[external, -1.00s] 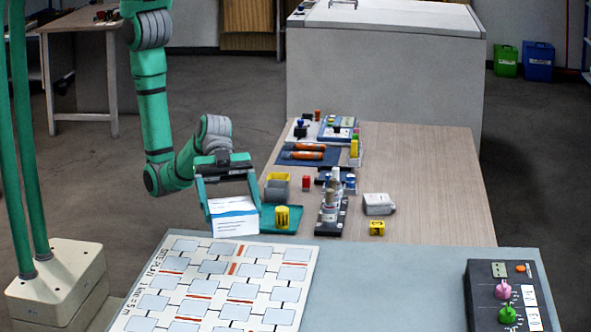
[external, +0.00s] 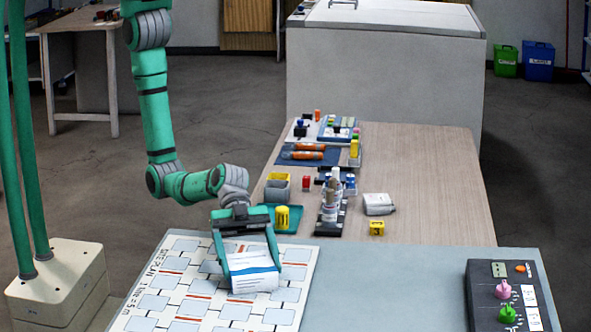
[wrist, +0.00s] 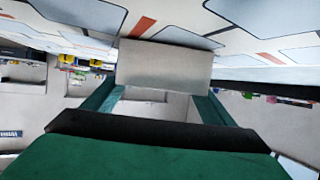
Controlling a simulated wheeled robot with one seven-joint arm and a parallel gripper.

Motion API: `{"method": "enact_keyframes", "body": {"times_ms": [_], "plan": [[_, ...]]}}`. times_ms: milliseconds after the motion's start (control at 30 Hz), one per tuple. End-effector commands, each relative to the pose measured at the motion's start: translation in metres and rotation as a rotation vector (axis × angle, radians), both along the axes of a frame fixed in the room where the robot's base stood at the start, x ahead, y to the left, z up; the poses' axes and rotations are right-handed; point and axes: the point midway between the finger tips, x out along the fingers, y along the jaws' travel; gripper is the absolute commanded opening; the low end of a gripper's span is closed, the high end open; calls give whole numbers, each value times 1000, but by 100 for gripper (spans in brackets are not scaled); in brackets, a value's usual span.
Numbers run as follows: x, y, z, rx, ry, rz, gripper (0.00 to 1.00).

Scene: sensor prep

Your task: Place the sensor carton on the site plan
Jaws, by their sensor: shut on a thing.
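The sensor carton is a white box with a blue stripe and printed lines (external: 252,275). My gripper (external: 250,262) is shut on it, with one teal finger on each side. In the external view the carton is over the middle right part of the site plan (external: 165,283), a white board with grey-blue cells and red bars. I cannot tell whether the carton touches the board. In the wrist view the carton's plain grey face (wrist: 163,65) shows between the fingers, close to the site plan (wrist: 75,15).
A dark control box (external: 505,300) with pink and green knobs stands at the right of the grey table (external: 400,285). Behind, a wooden table holds a teal tray (external: 290,228), bottles (external: 330,205), a white block (external: 378,204) and a yellow block (external: 377,228). The grey table's middle is clear.

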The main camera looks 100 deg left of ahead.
Motion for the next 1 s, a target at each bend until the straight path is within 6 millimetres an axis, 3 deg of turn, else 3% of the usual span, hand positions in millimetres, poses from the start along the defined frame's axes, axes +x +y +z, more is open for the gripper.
{"method": "enact_keyframes", "body": {"times_ms": [300,333,400,767,1000], "plan": [[0,0,-2,-1,-1,1,52],[0,0,-2,0,-2,1,83],[0,0,-2,0,-2,1,97],[0,0,2,-1,-2,0,97],[-11,31,14,-2,-1,3,97]]}}
